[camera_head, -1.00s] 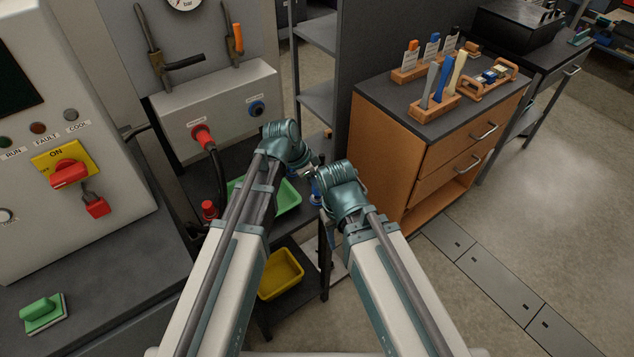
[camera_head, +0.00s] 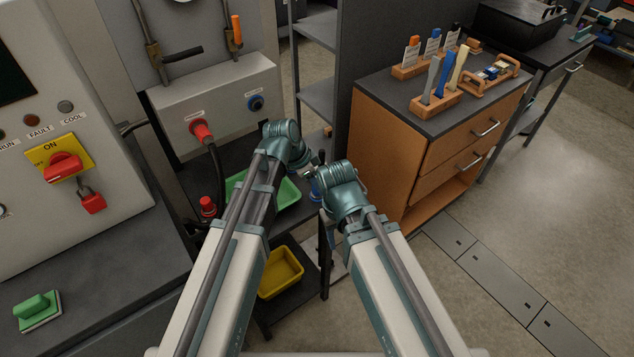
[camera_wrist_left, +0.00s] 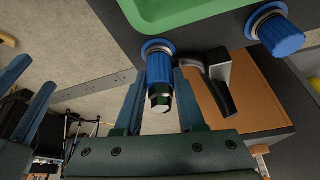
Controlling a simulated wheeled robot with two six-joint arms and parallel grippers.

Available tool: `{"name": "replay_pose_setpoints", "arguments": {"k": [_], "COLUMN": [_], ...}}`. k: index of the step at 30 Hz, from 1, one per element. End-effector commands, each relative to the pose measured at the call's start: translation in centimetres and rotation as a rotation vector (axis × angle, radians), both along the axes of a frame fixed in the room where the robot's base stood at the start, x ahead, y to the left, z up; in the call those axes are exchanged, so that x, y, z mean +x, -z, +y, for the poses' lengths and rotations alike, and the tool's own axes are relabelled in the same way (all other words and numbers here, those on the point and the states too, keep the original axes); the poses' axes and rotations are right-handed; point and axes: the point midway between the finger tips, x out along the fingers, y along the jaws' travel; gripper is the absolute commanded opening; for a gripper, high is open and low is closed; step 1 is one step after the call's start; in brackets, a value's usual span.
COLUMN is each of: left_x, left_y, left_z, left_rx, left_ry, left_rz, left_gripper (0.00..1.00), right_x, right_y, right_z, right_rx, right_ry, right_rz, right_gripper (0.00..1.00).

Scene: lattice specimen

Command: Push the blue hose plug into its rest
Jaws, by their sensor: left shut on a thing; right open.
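The blue hose plug (camera_wrist_left: 160,68) is a ribbed blue cylinder with a dark green-black end. My left gripper (camera_wrist_left: 158,80) is shut on it, one finger on each side. A blue-and-grey ring (camera_wrist_left: 157,47) shows at the plug's far end, by the dark cart's edge; I cannot tell how deep the plug sits in it. In the head view a bit of blue (camera_head: 316,190) shows between my wrists, and my left gripper's fingers are hidden. My right gripper (camera_wrist_left: 36,76) is open and empty, left of the plug in the wrist view.
A second blue cap (camera_wrist_left: 280,35) and a black bent part (camera_wrist_left: 218,82) are right of the plug. A green tray (camera_head: 288,194) lies on the cart, a yellow bin (camera_head: 281,272) below. A wooden cabinet (camera_head: 400,155) stands close right.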

Motion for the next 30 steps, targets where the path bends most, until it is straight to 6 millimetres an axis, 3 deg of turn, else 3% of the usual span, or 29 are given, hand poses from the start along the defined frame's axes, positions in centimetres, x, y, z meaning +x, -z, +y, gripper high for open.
{"name": "replay_pose_setpoints", "arguments": {"k": [3,4,9,15,20,30], "left_x": [0.00,0.00,0.01,0.01,0.00,0.01], "left_y": [-0.02,-0.02,-0.02,-0.02,-0.01,-0.04], "left_z": [0.01,0.01,0.01,0.01,0.02,0.01], "left_rx": [0.000,0.000,0.000,0.000,0.000,0.000], "left_ry": [0.000,0.000,0.000,0.000,0.000,0.000], "left_rz": [0.000,0.000,0.000,0.000,0.000,0.000], "left_gripper": [0.00,0.44,0.73,0.73,1.00,1.00], "right_x": [0.00,0.00,0.00,0.00,0.00,0.00], "right_y": [-0.02,-0.02,-0.02,-0.02,-0.01,-0.04], "right_z": [0.00,0.00,0.00,0.00,0.00,0.00], "right_rx": [0.000,0.000,0.000,0.000,0.000,0.000], "right_ry": [0.000,0.000,0.000,0.000,0.000,0.000], "right_rz": [0.000,0.000,0.000,0.000,0.000,0.000], "right_gripper": [0.51,0.51,0.51,0.51,0.51,0.51]}}
